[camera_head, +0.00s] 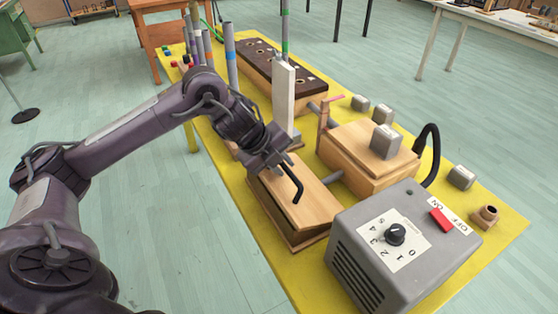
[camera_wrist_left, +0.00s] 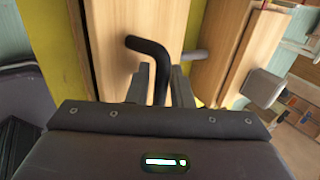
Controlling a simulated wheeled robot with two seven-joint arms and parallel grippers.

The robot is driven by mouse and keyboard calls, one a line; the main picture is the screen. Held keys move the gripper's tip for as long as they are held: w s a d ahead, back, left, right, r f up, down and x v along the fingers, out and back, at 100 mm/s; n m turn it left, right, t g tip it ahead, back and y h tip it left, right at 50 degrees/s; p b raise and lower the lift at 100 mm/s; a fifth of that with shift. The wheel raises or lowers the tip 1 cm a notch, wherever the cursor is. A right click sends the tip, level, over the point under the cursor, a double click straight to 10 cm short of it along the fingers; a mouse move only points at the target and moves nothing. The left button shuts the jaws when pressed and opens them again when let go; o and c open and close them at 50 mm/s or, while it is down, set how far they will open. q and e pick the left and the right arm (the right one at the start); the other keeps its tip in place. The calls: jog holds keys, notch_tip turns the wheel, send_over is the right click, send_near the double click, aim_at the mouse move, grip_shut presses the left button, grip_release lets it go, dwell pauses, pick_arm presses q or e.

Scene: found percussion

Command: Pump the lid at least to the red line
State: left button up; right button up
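The wooden bellows box with a hinged lid (camera_head: 312,203) stands on the yellow table, and a dark gap shows below the lid. A second wooden box (camera_head: 350,150) bears a grey weight (camera_head: 384,141). My right gripper is out of view.
A grey blower box (camera_head: 360,255) with a dial and red switch stands close at the right. A pale upright board (camera_head: 283,102) and several pipes (camera_head: 230,55) rise behind. Loose grey weights (camera_head: 461,177) lie at right.

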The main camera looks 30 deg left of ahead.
pick_arm(q)
grip_shut()
